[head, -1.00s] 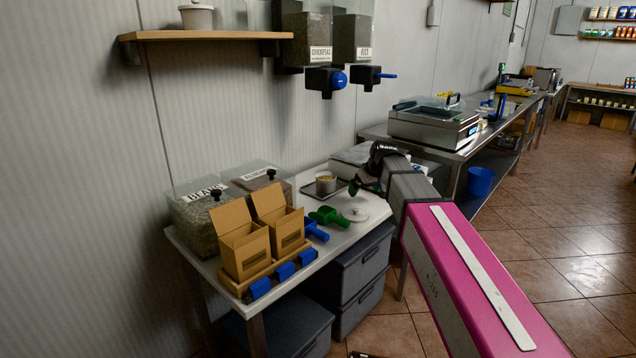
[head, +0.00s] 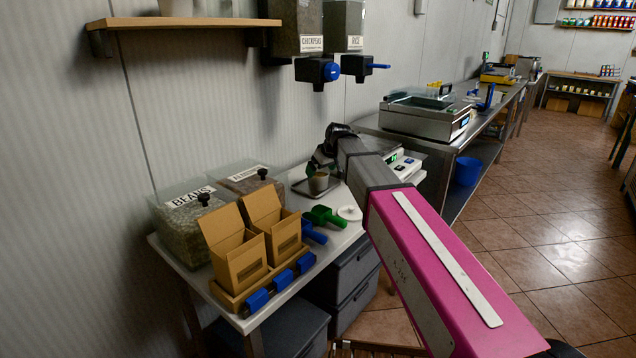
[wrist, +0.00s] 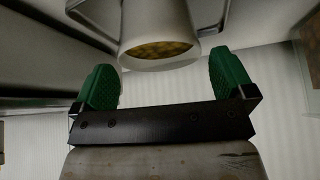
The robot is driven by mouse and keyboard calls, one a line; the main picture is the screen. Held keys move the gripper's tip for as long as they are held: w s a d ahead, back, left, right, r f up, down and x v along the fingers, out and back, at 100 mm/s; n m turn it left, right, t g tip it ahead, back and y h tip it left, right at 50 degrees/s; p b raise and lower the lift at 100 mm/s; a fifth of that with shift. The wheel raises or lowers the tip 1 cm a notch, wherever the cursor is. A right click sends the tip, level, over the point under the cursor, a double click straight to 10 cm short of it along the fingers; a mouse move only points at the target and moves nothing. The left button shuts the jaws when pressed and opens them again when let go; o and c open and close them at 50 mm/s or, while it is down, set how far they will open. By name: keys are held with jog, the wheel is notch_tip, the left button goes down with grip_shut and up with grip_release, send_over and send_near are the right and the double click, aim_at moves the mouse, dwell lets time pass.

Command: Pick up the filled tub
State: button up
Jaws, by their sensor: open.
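My gripper (wrist: 166,75) has two green fingers, open and spread, one on either side of the tub's rim. The tub lies across the gap between them, and I see no clear contact. In the head view my gripper (head: 318,160) is dark and small, just above and behind the tub, partly hidden by my wrist.
A green scoop (head: 325,216), a blue scoop (head: 313,233) and a round white lid (head: 349,213) lie in front of the tub. Cardboard boxes (head: 235,260) and clear bins (head: 185,225) stand at left. A scale (head: 405,165) stands to the right. Dispensers (head: 318,70) hang above.

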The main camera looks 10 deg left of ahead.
aim_at(317, 175)
jog(key=x, duration=0.5)
jog(key=shift+w+a, duration=0.15)
jog(key=c, duration=0.8)
jog(key=shift+r, duration=0.15)
